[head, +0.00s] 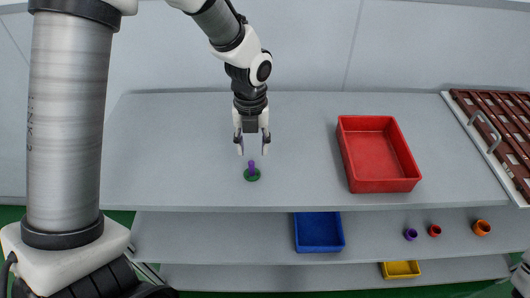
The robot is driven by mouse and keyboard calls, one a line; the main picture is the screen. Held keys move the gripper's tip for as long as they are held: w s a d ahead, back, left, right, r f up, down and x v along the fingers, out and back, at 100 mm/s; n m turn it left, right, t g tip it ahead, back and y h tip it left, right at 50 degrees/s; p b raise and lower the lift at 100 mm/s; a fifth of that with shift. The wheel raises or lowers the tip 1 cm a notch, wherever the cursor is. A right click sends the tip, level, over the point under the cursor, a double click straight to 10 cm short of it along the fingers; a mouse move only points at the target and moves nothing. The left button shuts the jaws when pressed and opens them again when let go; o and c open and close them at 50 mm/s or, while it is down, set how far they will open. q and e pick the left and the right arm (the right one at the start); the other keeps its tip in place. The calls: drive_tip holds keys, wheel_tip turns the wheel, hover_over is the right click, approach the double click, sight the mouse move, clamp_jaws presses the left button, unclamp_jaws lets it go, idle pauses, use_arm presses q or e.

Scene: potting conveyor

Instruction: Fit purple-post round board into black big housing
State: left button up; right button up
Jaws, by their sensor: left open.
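My left gripper (252,150) is open, pointing down above the post, with a fingertip on either side; I cannot tell whether the post's tip is between the fingers. No black big housing shows in this view. My right gripper is not in view.
A red tray (381,186) stands on the table to the right. A brown slatted rack (493,125) with a handle is at the right edge. On lower shelves are a blue bin (319,247), a yellow bin (401,275) and small purple, red and orange cups (481,228).

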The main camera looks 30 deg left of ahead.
sight(251, 163)
use_arm(q)
drive_tip(key=shift+s+d+f, duration=0.2)
drive_tip(key=shift+s+f, duration=0.4)
drive_tip(key=shift+f, duration=0.05)
drive_tip(key=shift+s+d+f, duration=0.15)
drive_tip(key=shift+s+f, duration=0.4)
drive_tip(key=shift+f, duration=0.05)
drive_tip(key=f, duration=0.2)
drive_tip(key=w+f, duration=0.1)
drive_tip(key=f, duration=0.1)
drive_tip(key=shift+w+a+f, duration=0.1)
drive_tip(key=shift+a+f, duration=0.1)
drive_tip(key=shift+r, duration=0.1)
drive_tip(key=shift+s+d+r, duration=0.1)
drive_tip(key=shift+s+r, duration=0.05)
drive_tip(key=shift+s, duration=0.15)
drive_tip(key=c, duration=0.5)
clamp_jaws()
